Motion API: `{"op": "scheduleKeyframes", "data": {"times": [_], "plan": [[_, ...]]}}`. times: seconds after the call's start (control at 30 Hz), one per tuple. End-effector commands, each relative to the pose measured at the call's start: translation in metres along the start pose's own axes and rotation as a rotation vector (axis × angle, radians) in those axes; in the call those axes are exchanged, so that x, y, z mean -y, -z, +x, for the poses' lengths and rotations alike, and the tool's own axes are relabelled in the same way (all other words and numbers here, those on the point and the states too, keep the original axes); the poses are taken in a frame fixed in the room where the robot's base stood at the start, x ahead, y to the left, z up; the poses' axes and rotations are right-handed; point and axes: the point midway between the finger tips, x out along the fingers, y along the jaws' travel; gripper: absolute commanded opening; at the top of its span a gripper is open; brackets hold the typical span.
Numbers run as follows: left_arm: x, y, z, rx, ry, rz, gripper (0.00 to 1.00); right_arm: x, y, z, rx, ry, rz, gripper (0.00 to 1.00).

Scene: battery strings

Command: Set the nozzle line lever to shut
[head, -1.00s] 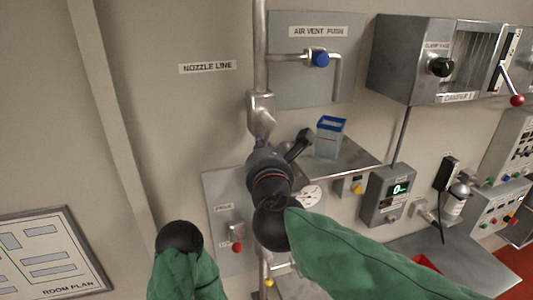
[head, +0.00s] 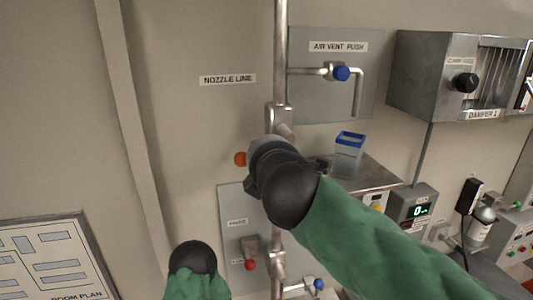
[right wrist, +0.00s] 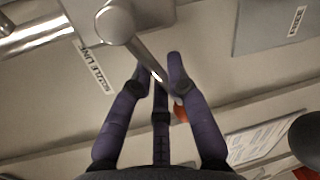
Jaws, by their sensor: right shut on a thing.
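The nozzle line valve (head: 279,116) sits on the upright pipe, right of and below the NOZZLE LINE label (head: 228,80). Its orange lever knob (head: 240,159) shows to the left of my right gripper (head: 262,165), which hides most of the lever in the head view. In the right wrist view the metal lever (right wrist: 145,58) runs from the round hub down between the fingers to the orange knob (right wrist: 181,113). My right gripper (right wrist: 160,75) is shut on this lever close to the knob. Only a black joint of my left arm shows at the bottom; its fingers are not visible.
A panel with a red knob (head: 250,265) is below the gripper. The AIR VENT PUSH panel (head: 310,105) with a blue knob is to the upper right. A blue-rimmed clear container (head: 348,157) stands on a shelf close to my right arm.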

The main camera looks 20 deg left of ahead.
Motion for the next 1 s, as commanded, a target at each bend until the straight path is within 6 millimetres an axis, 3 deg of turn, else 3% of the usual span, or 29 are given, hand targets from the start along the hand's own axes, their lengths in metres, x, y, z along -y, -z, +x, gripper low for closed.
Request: {"op": "scheduleKeyframes", "data": {"times": [0.43,1.0], "plan": [[-0.001,0.0,-0.002,0.0,0.0,0.0,0.4,-0.016,-0.004,-0.003,-0.058,0.001,0.298,0.0],[-0.001,0.0,-0.003,0.0,0.0,0.0,0.4,-0.02,-0.006,-0.004,-0.074,0.0,0.38,0.0]]}}
